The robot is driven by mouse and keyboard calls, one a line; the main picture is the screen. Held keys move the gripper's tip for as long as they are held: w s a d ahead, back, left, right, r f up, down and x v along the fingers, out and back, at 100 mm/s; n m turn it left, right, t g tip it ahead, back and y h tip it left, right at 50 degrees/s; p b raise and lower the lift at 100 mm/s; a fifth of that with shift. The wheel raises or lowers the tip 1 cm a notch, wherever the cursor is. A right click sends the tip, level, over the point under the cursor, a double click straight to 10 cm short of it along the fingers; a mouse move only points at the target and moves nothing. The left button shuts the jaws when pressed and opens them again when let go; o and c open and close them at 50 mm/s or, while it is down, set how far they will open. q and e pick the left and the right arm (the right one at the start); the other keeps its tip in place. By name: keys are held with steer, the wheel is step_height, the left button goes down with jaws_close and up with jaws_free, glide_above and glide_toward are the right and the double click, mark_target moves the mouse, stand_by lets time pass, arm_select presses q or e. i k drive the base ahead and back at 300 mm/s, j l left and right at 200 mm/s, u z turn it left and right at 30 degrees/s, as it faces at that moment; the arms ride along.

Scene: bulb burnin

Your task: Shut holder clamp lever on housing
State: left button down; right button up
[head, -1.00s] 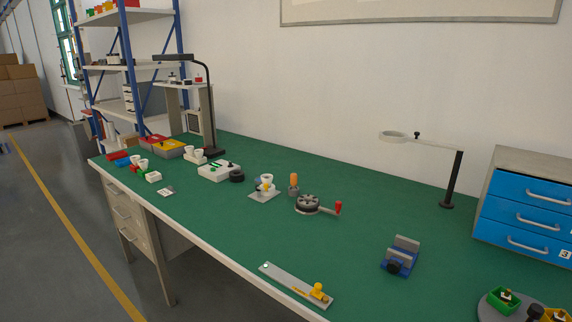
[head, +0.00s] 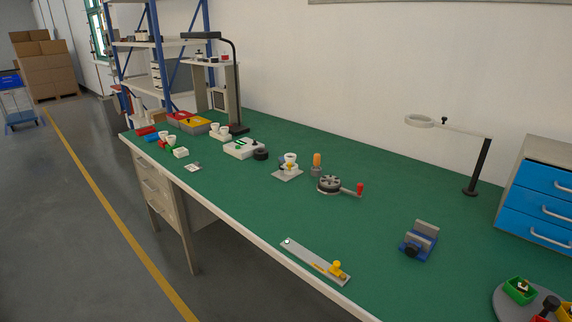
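What looks like the holder is a small grey plate (head: 287,175) on the green bench top, near the middle of the head view. A white cup-like housing (head: 291,158) stands on it, with a small yellow part (head: 290,167) at its front that may be the clamp lever. It is too small to tell whether the lever is open or shut. Neither of my grippers is in view.
Around the plate are a black ring (head: 260,154), an orange-handled tool (head: 317,161) and a round device with a red-knobbed crank (head: 330,184). A flat bar with a yellow knob (head: 317,262) lies by the front edge. A blue vise (head: 419,241) stands to the right.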

mark_target(281, 167)
steer(key=i+j+z, duration=0.1)
steer(key=z, duration=0.65)
steer(key=j+z, duration=0.3)
steer(key=i+j+z, duration=0.1)
steer(key=j+z, duration=0.25)
steer(key=j, duration=0.2)
steer(key=j+z, duration=0.3)
steer(key=j, duration=1.15)
steer(key=k+j, duration=0.15)
steer(key=j, duration=0.45)
steer(key=j+z, duration=0.1)
steer(key=j, duration=0.5)
steer(key=k, duration=0.05)
